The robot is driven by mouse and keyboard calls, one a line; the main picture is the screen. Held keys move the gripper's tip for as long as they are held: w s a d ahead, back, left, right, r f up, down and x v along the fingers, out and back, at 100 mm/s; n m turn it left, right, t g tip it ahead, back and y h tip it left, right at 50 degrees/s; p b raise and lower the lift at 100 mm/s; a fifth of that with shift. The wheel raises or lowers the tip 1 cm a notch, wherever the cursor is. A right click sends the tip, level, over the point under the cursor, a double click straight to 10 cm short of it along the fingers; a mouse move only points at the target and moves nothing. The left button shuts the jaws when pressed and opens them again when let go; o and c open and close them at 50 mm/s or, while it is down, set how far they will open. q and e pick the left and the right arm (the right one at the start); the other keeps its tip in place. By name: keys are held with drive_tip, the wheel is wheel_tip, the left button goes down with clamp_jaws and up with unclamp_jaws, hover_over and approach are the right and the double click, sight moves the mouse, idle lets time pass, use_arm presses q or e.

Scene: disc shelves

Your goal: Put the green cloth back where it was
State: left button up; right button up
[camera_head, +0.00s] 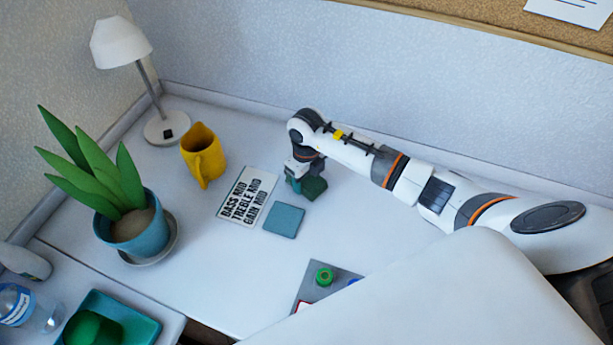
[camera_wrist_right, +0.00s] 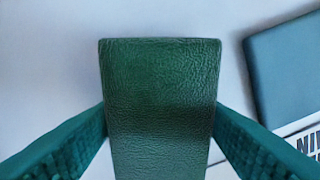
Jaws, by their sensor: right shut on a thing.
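The green cloth (camera_head: 315,188) is a dark green, block-like folded piece with a wrinkled surface. My right gripper (camera_head: 303,181) is shut on it over the white desk. In the right wrist view, the cloth (camera_wrist_right: 160,85) stands between the two teal fingers and fills the middle. I cannot tell whether its underside touches the desk. A flat teal square (camera_head: 284,220) lies just below and left of it in the head view and shows at the right of the wrist view (camera_wrist_right: 290,75). My left gripper is not in view.
A lettered card (camera_head: 247,196) lies left of the teal square. A grey button panel (camera_head: 308,284) is at the front. A teal tray (camera_head: 143,331) holds a green object. Desk behind the card is clear.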

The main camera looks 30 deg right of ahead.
sight(307, 178)
drive_tip(key=shift+f, duration=0.15)
drive_tip(key=o, duration=0.9)
drive_tip(key=shift+o, duration=0.2)
wheel_tip(307, 178, up, 12)
drive_tip(key=shift+r+b, duration=0.2)
drive_tip(key=shift+b, duration=0.1)
